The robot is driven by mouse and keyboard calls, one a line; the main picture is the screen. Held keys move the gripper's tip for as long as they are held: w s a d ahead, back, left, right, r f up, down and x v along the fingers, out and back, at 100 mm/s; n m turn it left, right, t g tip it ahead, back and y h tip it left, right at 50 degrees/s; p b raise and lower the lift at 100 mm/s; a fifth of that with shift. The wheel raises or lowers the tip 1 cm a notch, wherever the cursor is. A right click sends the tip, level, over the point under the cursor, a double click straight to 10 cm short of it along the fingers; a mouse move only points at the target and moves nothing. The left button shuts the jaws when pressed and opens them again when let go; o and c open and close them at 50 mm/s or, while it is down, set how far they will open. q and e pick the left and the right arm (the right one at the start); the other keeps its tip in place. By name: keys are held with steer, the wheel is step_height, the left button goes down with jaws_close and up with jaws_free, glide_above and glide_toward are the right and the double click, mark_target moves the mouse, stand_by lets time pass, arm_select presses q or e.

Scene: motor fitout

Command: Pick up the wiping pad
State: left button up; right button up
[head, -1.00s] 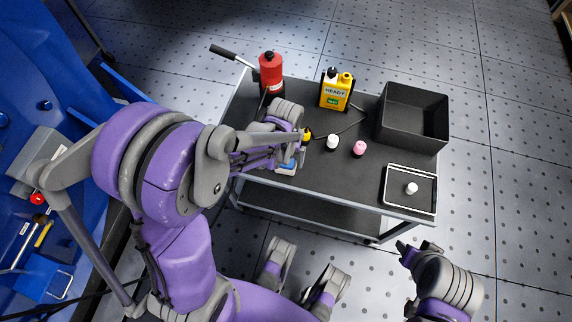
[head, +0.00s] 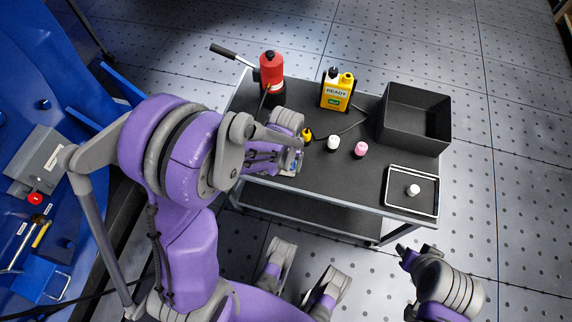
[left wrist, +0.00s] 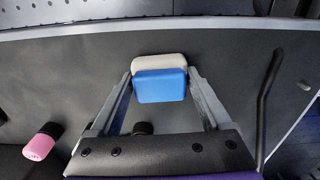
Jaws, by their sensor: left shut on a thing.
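The wiping pad (left wrist: 160,86) shows in the left wrist view as a blue block with a beige layer behind it. My left gripper (left wrist: 160,76) is shut on it, with one finger against each side. In the head view my left gripper (head: 293,164) is at the near left part of the cart top (head: 325,172), and the arm hides most of the pad. I cannot tell whether the pad is touching the cart. My right gripper (head: 413,250) is off the cart at the lower right, and its finger opening is unclear.
On the cart are a red bottle (head: 271,67), a yellow READY device (head: 337,92) with a dark cable, a black bin (head: 412,119), a small tray (head: 388,195) holding a white-capped item, and small white (head: 333,142), pink (head: 361,149) and yellow (head: 307,134) items. The cart's front middle is clear.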

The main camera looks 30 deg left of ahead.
arm_select(q)
steer(key=shift+r, duration=0.1)
step_height(320, 180, up, 10)
steer(key=shift+f+p, duration=0.1)
steer(key=shift+p, duration=1.15)
